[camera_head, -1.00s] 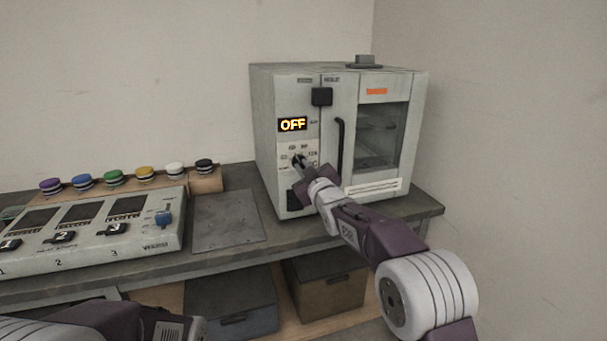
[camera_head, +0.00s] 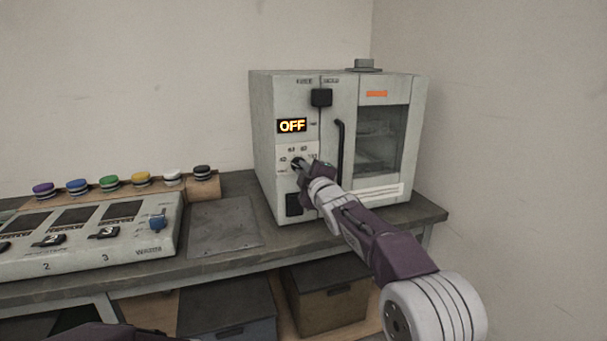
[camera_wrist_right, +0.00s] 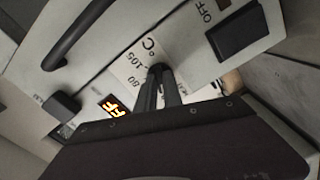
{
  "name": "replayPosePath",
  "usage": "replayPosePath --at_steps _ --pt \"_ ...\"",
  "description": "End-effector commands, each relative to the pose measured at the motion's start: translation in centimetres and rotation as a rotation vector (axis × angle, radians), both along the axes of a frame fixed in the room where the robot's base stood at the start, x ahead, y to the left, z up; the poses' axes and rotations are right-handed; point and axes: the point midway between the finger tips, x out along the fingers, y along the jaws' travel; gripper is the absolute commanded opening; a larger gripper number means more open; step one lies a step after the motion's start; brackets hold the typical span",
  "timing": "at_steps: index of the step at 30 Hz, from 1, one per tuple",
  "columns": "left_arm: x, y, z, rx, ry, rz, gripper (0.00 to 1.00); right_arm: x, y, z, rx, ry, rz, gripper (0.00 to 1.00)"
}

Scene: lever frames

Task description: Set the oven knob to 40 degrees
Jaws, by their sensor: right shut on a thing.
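The oven (camera_head: 285,95) stands on the bench with its display (camera_head: 292,125) reading OFF in orange. The knob is on the panel below the display, beside a printed dial scale (camera_head: 291,149); my right gripper mostly covers it in the head view. My right gripper (camera_head: 299,164) is shut on the knob. In the right wrist view the fingers (camera_wrist_right: 160,76) meet at the dark knob, with printed numbers such as 105 and 80 and a °C mark around it. The display (camera_wrist_right: 115,107) also shows there. My left gripper is not in view.
The oven door has a dark vertical handle (camera_head: 340,148) close to my right arm. A dark square part (camera_head: 293,204) sits below the knob. A control box (camera_head: 95,238) and several coloured caps are at the left. A bare grey plate (camera_head: 224,226) lies between.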

Motion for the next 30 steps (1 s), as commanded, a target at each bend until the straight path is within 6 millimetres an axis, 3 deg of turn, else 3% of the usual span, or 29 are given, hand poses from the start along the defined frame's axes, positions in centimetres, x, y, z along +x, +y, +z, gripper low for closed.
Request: replayPosePath --at_steps 17,18,19,30 --pt "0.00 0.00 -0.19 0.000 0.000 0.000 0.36 0.00 0.02 -0.10 -0.026 -0.006 0.000 0.00" --pt "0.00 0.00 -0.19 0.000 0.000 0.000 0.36 0.00 0.02 -0.10 -0.026 -0.006 0.000 0.22" --pt "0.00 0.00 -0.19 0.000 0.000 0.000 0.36 0.00 0.02 -0.09 -0.026 -0.007 0.001 0.30" --pt "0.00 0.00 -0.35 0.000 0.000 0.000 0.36 -0.25 -0.07 -0.06 -0.023 -0.007 0.000 0.33"
